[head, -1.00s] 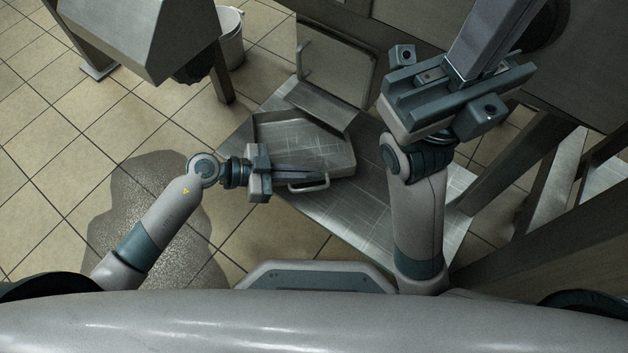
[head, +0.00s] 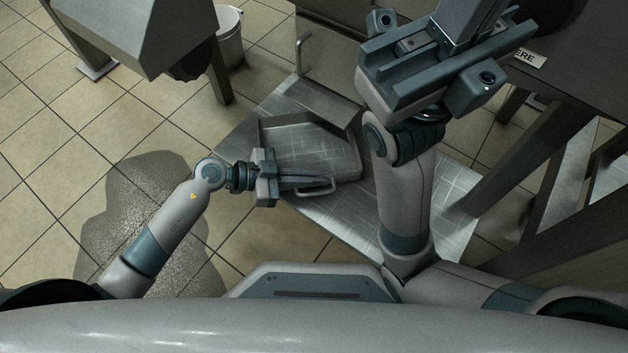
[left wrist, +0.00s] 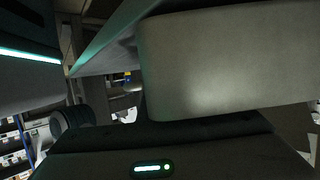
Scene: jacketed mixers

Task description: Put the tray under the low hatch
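The tray (head: 352,172) is a shallow steel pan with a loop handle (head: 318,189) on its near side, lying on a steel platform below a sloping metal lip. My left gripper (head: 312,183) comes in from the left with its fingers close together at the handle; it looks shut on the tray. A square steel panel with a bar handle, probably the low hatch (head: 325,52), stands just behind the lip, partly hidden by my right arm. My right gripper (head: 480,22) is raised at the upper right, over the machine; its finger opening is unclear. The left wrist view shows mostly close, dark gripper parts.
The steel platform (head: 345,222) has bare room in front of the tray. A hopper-like machine (head: 135,35) and a white bucket (head: 229,40) are at upper left. A wet patch (head: 140,215) lies on the tiles. Steel legs (head: 525,185) stand on the right.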

